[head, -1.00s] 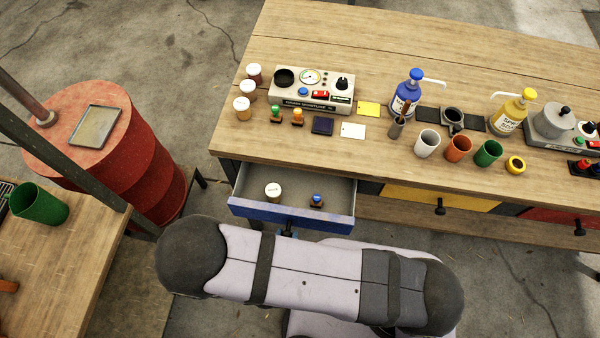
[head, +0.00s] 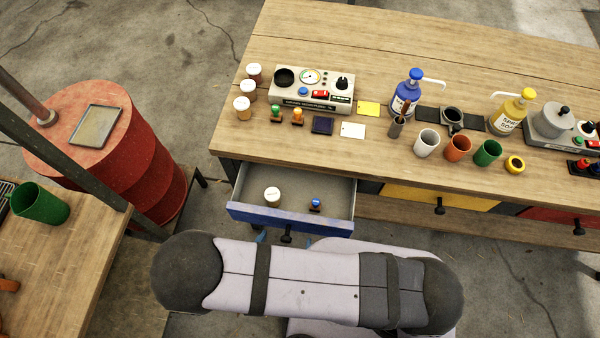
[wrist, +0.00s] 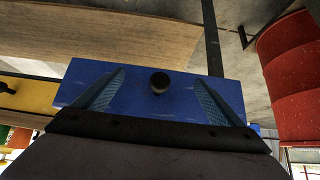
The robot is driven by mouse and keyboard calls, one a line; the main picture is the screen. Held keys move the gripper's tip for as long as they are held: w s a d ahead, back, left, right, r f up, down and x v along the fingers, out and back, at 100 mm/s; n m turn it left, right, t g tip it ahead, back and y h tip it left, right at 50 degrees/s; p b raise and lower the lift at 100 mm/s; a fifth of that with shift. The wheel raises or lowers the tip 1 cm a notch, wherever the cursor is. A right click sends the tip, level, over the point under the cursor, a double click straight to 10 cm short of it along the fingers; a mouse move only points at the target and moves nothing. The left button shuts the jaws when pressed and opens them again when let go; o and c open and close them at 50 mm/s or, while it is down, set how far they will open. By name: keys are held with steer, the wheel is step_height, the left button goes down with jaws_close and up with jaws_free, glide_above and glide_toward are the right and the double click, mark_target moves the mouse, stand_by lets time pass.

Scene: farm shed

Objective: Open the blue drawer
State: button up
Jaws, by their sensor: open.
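The blue drawer (head: 290,220) is pulled out from the workbench at its left end. Inside it lie a white-lidded jar (head: 272,196) and a blue-topped stamp (head: 315,204). Its dark knob (head: 286,236) sticks out from the front, and the knob also shows in the wrist view (wrist: 159,82). My gripper (wrist: 159,95) is open in front of the blue drawer face, with one finger on each side of the knob and clear gaps to it. In the head view my arm hides most of the gripper.
A yellow drawer (head: 430,199) and a red drawer (head: 565,222) sit closed to the right. A red barrel (head: 150,170) stands to the left. The benchtop (head: 330,42) holds a moisture meter, bottles, cups and stamps. A second table (head: 70,270) is at the lower left.

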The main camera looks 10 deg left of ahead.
steer(key=p+v, duration=0.3)
steer(key=shift+s+r, duration=0.1)
steer(key=shift+r, duration=0.15)
steer(key=shift+p+v, duration=1.6)
steer(key=shift+v, duration=0.15)
steer(key=shift+s, duration=0.1)
steer(key=shift+a, duration=0.1)
